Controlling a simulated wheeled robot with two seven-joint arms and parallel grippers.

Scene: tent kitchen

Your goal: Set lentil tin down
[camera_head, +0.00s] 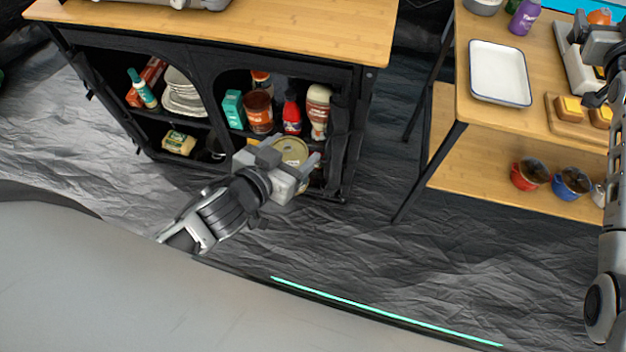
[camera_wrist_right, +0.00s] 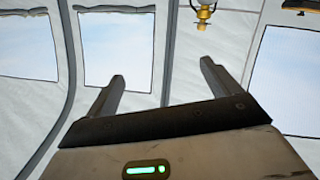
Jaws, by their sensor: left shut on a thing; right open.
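The lentil tin (camera_head: 292,152) is a round tin with a gold lid, seen from above in the head view. My left gripper (camera_head: 291,165) is shut on it, in front of the open right bay of the black cupboard (camera_head: 212,118). The gripper hides part of the tin, and I cannot tell whether its base touches anything. My right gripper (camera_wrist_right: 160,92) is open and empty in the right wrist view, pointing up toward the tent wall and windows. In the head view it is at the right edge, above the wooden table.
The cupboard shelves hold a brown jar (camera_head: 258,112), a red bottle (camera_head: 292,112), a white-topped jar (camera_head: 318,110), a teal box (camera_head: 234,109) and stacked bowls (camera_head: 183,95). A white tray (camera_head: 499,73) lies on the right table. Dark crumpled floor (camera_head: 375,200) lies clear between them.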

